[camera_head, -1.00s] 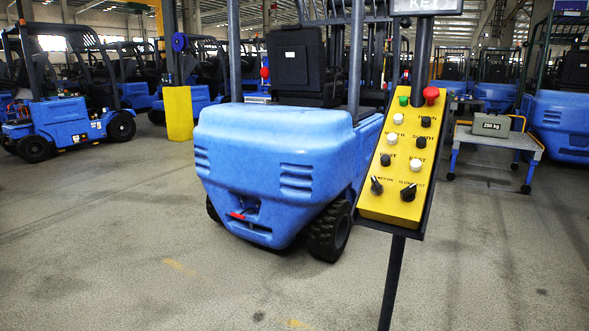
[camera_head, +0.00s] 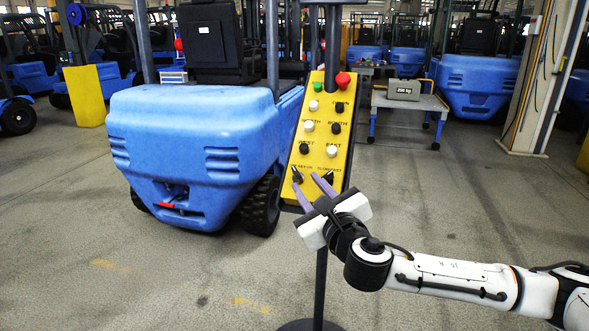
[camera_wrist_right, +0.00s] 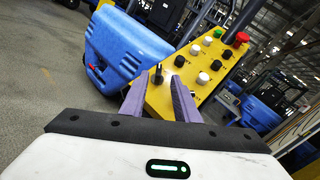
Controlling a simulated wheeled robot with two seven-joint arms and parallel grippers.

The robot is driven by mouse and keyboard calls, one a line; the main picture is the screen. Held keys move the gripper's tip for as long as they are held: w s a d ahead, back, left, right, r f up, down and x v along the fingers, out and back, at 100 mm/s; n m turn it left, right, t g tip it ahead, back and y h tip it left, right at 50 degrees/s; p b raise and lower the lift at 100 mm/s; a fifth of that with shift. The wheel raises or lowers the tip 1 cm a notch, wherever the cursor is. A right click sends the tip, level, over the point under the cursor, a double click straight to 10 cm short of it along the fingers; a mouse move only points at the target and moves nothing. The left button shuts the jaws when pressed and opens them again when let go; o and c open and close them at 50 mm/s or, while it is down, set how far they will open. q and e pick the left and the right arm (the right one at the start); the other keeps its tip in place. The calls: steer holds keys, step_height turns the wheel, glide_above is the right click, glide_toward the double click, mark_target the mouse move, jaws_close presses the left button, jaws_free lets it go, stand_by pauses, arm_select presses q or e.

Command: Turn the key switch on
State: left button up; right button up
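The yellow control panel (camera_head: 341,108) stands tilted on a dark post, with buttons above and two black rotary switches at its lower end. The lower-left switch (camera_head: 297,174) has a pale mark; I take it as the key switch, though its label is hard to read. My right gripper (camera_head: 304,179) is open at the panel's lower end, purple fingers pointing at it. In the right wrist view the switch (camera_wrist_right: 158,76) shows between the fingertips; contact cannot be told. The lower-right switch (camera_head: 329,177) is beside the right finger. My left gripper is not in view.
A blue forklift (camera_head: 200,140) stands close behind the panel on the left. A red mushroom button (camera_head: 343,79) tops the panel. A cart (camera_head: 410,101) with a grey weight (camera_head: 404,89) stands behind on the right. The floor in front is open.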

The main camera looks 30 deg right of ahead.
mark_target(295, 171)
steer(key=p+x, duration=0.1)
steer(key=x, duration=0.8)
steer(key=shift+w+f, duration=0.15)
steer(key=shift+w, duration=0.25)
jaws_close()
